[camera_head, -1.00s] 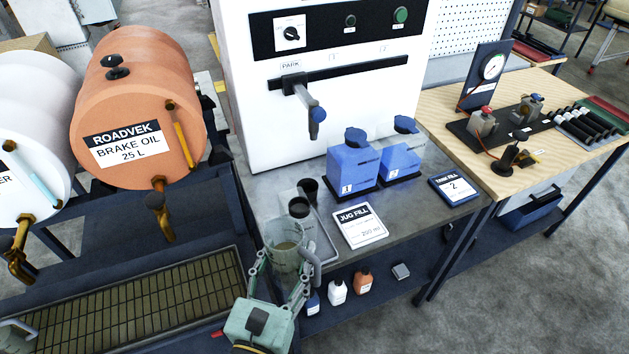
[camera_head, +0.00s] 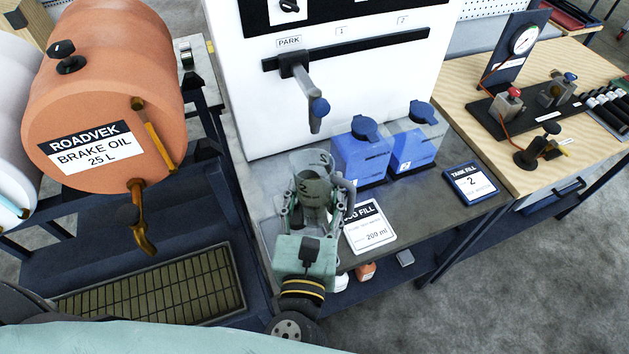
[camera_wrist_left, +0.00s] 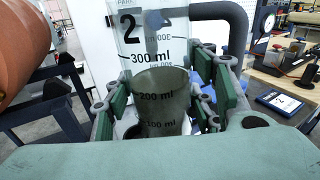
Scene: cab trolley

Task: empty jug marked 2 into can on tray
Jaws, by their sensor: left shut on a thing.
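The clear jug marked 2 (camera_head: 315,178) stands upright in my left gripper (camera_head: 316,213), which is shut on it. In the left wrist view the jug (camera_wrist_left: 160,100) shows its 2 and its ml marks, with dark grey-brown liquid below the 300 ml mark. Its dark handle (camera_wrist_left: 241,35) is on the right. The jug is over or in front of the tray (camera_head: 266,230) at the left end of the bench; I cannot tell its height. The dark cans on the tray are mostly hidden behind jug and gripper. My right gripper is not in view.
Two blue containers (camera_head: 360,155) (camera_head: 415,140) stand right of the jug, before the white cabinet (camera_head: 340,105). The jug fill card (camera_head: 369,228) lies close by at the right. A lever (camera_head: 312,100) hangs above. The orange brake oil drum (camera_head: 105,90) is left.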

